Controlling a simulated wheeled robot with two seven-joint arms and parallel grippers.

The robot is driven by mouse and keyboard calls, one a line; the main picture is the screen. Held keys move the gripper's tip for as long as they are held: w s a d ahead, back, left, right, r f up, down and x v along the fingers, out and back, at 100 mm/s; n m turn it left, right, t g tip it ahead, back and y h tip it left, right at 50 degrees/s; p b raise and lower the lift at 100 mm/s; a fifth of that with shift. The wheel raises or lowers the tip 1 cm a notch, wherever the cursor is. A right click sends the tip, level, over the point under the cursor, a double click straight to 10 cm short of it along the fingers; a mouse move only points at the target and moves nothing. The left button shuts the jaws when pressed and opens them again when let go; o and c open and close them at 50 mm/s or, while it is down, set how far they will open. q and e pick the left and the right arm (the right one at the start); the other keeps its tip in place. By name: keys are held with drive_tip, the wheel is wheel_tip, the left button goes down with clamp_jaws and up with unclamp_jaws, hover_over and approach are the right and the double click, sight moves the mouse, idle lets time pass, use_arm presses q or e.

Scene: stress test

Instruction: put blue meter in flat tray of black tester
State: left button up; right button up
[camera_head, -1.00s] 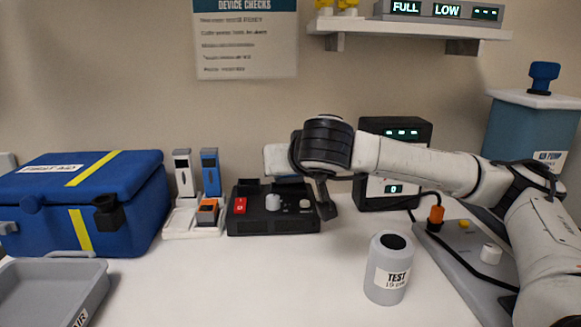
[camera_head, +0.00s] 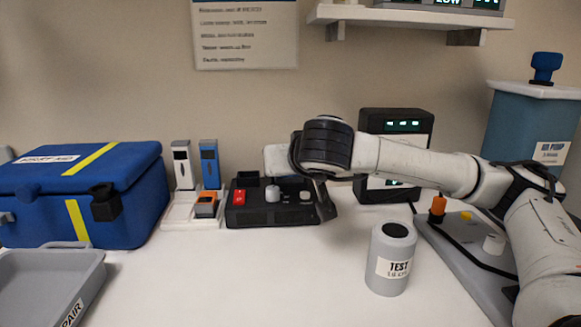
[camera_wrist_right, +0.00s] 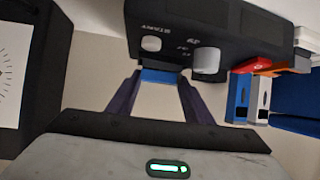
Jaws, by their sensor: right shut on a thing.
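The black tester (camera_head: 262,216) stands at mid table, with a red switch, a grey knob and a smaller white knob. Its front, with a START label, also fills the top of the right wrist view (camera_wrist_right: 150,20). My right gripper (camera_wrist_right: 158,85) is shut on a small blue piece (camera_wrist_right: 160,76), apparently a blue meter, at the tester's edge. Most of that piece is hidden, so I cannot tell whether it rests in a tray. Another blue meter (camera_head: 209,165) stands upright in the white rack (camera_head: 180,214), beside a white meter (camera_head: 182,166). My left gripper is out of view.
A blue first-aid case (camera_head: 30,205) and a grey tray (camera_head: 55,268) are at left. A grey TEST cylinder (camera_head: 389,262) stands in front. A black display box (camera_head: 420,130) stands behind my right arm. The front middle is clear.

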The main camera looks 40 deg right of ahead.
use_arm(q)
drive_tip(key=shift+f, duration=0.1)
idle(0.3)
use_arm(e)
drive_tip(key=o, duration=1.2)
drive_tip(key=shift+s+a+r, duration=0.15)
drive_tip(key=shift+s+a, duration=0.05)
drive_tip(key=p+v, duration=0.1)
drive_tip(key=v, duration=0.7)
drive_tip(key=shift+s+a, duration=0.1)
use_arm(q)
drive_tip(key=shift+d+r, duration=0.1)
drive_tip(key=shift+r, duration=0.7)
use_arm(e)
drive_tip(key=shift+s+a+r, duration=0.3)
drive_tip(key=shift+s+r, duration=0.05)
drive_tip(key=shift+s, duration=0.2)
